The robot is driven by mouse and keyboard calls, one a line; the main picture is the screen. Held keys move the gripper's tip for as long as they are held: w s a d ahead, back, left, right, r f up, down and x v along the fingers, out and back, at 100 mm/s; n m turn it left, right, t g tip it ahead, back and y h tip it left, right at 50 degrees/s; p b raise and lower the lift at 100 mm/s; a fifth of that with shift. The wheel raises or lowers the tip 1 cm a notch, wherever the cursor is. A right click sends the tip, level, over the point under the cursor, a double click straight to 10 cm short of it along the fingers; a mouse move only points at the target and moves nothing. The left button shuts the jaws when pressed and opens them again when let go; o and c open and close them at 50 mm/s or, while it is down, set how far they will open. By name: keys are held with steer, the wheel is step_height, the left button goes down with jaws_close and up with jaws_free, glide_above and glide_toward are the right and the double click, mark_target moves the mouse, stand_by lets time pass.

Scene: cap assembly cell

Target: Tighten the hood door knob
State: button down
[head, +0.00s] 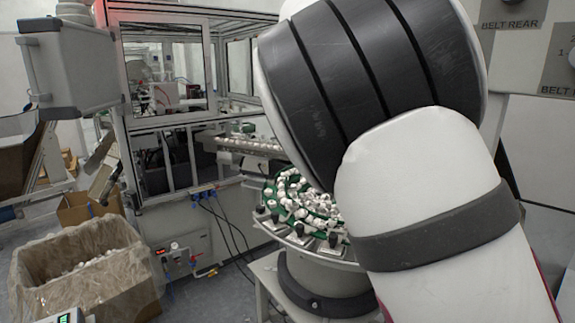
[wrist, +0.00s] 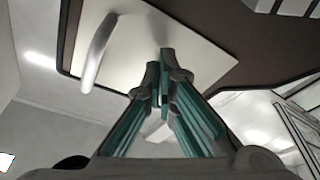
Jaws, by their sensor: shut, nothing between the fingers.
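In the wrist view my gripper (wrist: 160,60) has its two fingers close together, shut and empty. The fingertips appear in front of a pale door panel (wrist: 140,30) set in a dark brown surround. A white curved handle (wrist: 97,52) stands out from this panel, left of the fingertips and apart from them in the picture. I cannot make out a separate hood door knob; the fingers cover part of the panel. Whether the fingertips touch the panel cannot be told. In the head view my arm fills the centre right, and my gripper does not show.
A round feeder bowl (head: 290,228) with many white caps stands partly behind my arm. A lined carton (head: 85,272) is at the lower left. A framed machine enclosure (head: 165,128) stands behind. A control panel labelled BELT REAR (head: 510,25) is at the upper right.

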steer(key=shift+w+d, duration=0.25)
steer(key=shift+d, duration=0.2)
steer(key=shift+r, duration=0.2)
steer(key=shift+w+a+f+b, duration=0.15)
steer(key=shift+w+f+b, duration=0.1)
steer(key=shift+b, duration=0.35)
steer(key=shift+w+a+f, duration=0.1)
steer(key=shift+w+f, duration=0.05)
steer(key=shift+w, duration=0.05)
steer(key=shift+f+b, duration=0.1)
steer(key=shift+b, duration=0.2)
steer(key=shift+f, duration=0.2)
steer(key=shift+f, duration=0.25)
